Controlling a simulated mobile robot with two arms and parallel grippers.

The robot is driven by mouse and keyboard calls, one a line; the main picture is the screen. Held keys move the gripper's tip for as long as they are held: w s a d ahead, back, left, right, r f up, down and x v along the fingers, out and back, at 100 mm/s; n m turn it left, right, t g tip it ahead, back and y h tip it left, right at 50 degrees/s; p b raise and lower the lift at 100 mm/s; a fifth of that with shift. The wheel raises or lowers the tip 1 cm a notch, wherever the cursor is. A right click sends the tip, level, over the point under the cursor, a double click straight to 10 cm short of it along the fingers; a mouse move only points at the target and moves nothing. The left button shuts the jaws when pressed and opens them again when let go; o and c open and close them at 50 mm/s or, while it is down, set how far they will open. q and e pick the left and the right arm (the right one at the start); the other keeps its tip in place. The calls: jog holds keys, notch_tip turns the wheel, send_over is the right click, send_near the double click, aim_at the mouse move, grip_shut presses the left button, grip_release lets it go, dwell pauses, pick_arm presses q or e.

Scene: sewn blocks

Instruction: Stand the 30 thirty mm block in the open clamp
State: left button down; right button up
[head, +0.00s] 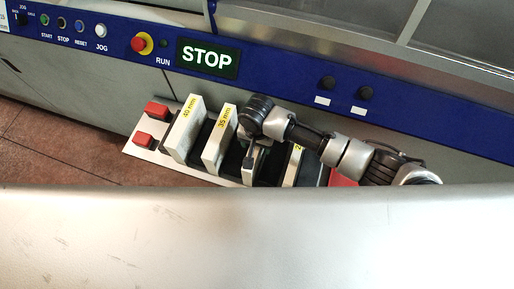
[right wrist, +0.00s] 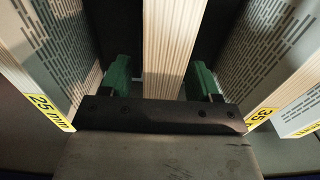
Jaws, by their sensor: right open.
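My right gripper (head: 255,150) is down in the rack between the 35 mm block (head: 216,142) and the 25 mm block (head: 292,167). In the right wrist view its green fingers (right wrist: 160,80) are open, one on each side of a pale ribbed block (right wrist: 172,45). Small gaps show between the fingers and this block. Its label is hidden, but its place between the 25 mm block (right wrist: 38,70) and the 35 mm block (right wrist: 265,65) fits the 30 mm block. I cannot make out the open clamp in either view. My left gripper is not in view.
The 40 mm block (head: 184,125) stands at the rack's left side. Red pieces (head: 156,110) sit at the rack's left end. Behind runs a blue control panel (head: 270,75) with buttons and a STOP sign (head: 207,58). Neighbouring blocks stand close on both sides of the gripper.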

jog(key=shift+f, duration=0.45)
grip_shut()
jog(key=shift+r, duration=0.15)
